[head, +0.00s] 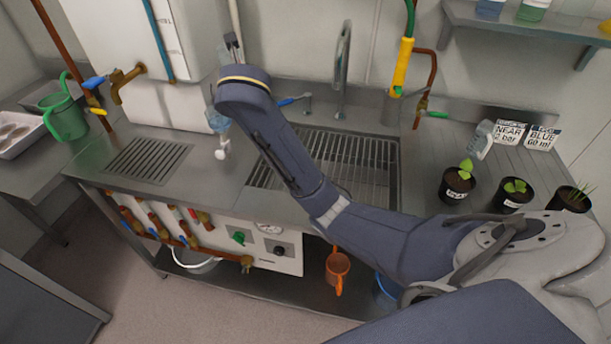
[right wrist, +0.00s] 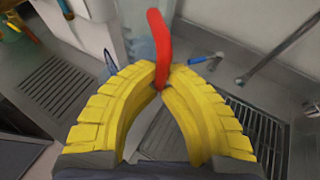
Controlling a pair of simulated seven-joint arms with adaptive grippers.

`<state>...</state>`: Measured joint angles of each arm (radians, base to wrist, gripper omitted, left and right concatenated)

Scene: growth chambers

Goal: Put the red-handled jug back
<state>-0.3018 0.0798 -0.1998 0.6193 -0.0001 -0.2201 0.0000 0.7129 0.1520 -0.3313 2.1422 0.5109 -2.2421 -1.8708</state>
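The red-handled jug shows in the right wrist view, with its upright red handle (right wrist: 158,45) in front of a clear, bluish body (right wrist: 138,28). My right gripper (right wrist: 160,78) has its yellow fingers closed around the lower part of the handle. In the head view a small part of the clear jug (head: 217,122) shows below my right wrist, above the counter left of the sink. My wrist hides the rest of the jug and the right gripper there. I cannot tell whether the jug touches anything below. My left gripper is not in view.
A drain grille (head: 148,160) lies left of the sink (head: 340,165). A brass tap (head: 128,80), a green can (head: 64,115) and a tall faucet (head: 342,65) stand nearby. A shelf (head: 500,20) hangs above.

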